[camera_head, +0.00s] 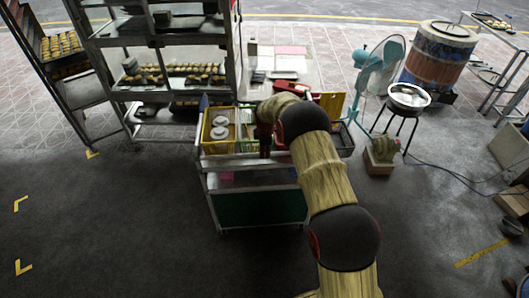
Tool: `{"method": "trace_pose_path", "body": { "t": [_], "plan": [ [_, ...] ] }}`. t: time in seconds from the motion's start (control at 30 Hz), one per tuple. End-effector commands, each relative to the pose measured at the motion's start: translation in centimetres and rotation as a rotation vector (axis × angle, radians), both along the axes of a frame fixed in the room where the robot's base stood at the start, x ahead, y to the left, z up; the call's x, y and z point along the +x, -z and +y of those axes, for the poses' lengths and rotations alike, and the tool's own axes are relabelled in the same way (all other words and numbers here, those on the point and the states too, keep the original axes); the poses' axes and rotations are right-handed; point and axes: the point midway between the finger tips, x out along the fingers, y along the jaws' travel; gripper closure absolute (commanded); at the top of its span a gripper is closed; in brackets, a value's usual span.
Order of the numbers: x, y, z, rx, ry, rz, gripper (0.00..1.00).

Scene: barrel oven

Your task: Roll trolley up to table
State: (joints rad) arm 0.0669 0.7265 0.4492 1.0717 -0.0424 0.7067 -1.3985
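A low metal trolley (208,182) with a green lower panel stands in the middle of the floor. A yellow basket (207,146) with pale round items sits on its top, with a green-lined tray beside it. A white-topped table (310,66) with papers and a few small items stands just behind it; the gap between them is hard to tell. My gripper (264,142) points down at the trolley's top, near its middle. My arm and wrist hide the fingers and part of the trolley's right side. I cannot tell whether it touches the trolley.
Tall racks with trays of baked goods stand at the left (62,72) and left of the table (150,90). A teal fan (377,62), a pot on a stand (409,96) and a barrel oven (440,55) are at right. Cables cross the right floor. The left foreground floor is clear.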

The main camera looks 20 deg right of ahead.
Motion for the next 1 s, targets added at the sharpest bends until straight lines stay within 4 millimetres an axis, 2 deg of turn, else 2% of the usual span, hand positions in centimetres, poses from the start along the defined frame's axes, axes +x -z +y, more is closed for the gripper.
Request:
{"method": "trace_pose_path", "body": {
  "t": [0.03,0.33,0.67,0.87,1.0],
  "plan": [
    [0.7,-0.6,-0.1,-0.002,0.0,-0.02,0.82],
    [0.5,-0.4,-0.1,-0.001,0.0,-0.014,0.66],
    [0.3,-0.4,0.0,-0.001,0.0,-0.009,0.66],
    [0.0,-2.5,0.0,-0.002,0.0,-0.012,0.66],
    [-0.5,-5.3,0.2,-0.001,0.0,-0.013,0.66]
  ]
}}
